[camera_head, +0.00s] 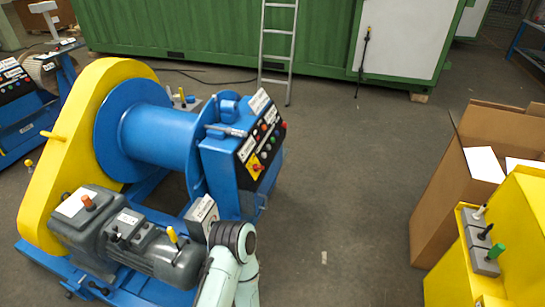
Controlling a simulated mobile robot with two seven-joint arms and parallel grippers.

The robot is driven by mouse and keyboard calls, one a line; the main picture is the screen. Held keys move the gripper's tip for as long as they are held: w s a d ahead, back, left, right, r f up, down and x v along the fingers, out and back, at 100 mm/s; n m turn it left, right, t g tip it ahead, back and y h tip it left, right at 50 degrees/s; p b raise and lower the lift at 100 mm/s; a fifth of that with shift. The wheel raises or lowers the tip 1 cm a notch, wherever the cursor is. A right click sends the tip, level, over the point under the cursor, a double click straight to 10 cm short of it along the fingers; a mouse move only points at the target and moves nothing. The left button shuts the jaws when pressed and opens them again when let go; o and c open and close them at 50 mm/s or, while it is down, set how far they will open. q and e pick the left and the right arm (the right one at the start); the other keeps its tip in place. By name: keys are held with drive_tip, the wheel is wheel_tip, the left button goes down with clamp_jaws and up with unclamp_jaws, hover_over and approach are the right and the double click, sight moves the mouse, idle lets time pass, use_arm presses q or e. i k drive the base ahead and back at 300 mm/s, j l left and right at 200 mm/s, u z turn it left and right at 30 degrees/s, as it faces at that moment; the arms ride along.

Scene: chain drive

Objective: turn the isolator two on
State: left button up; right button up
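A winch machine with a blue drum (160,135) and a yellow chain guard (75,140) stands at the left. Its blue control box (222,165) carries a dark panel with several coloured buttons. Low on that panel is a rotary switch with a red knob on a yellow plate (256,167); its position is too small to read. A small grey box with a labelled top (203,210) sits below the control box, partly behind my arm. I cannot tell which is isolator two. One pale green arm of mine rises from the bottom edge; neither gripper shows.
A grey motor (150,250) lies at the front of the winch. A similar blue machine (20,115) stands at far left. A cardboard box (435,195) and a yellow cabinet with levers (515,240) are at right. The middle floor is clear.

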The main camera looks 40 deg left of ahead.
sight(257, 167)
drive_tip(key=i+j+u, duration=0.1)
drive_tip(key=i+u, duration=0.35)
drive_tip(key=i, duration=0.25)
drive_tip(key=i+l+u, duration=0.15)
drive_tip(key=i+u, duration=0.35)
drive_tip(key=i, duration=0.2)
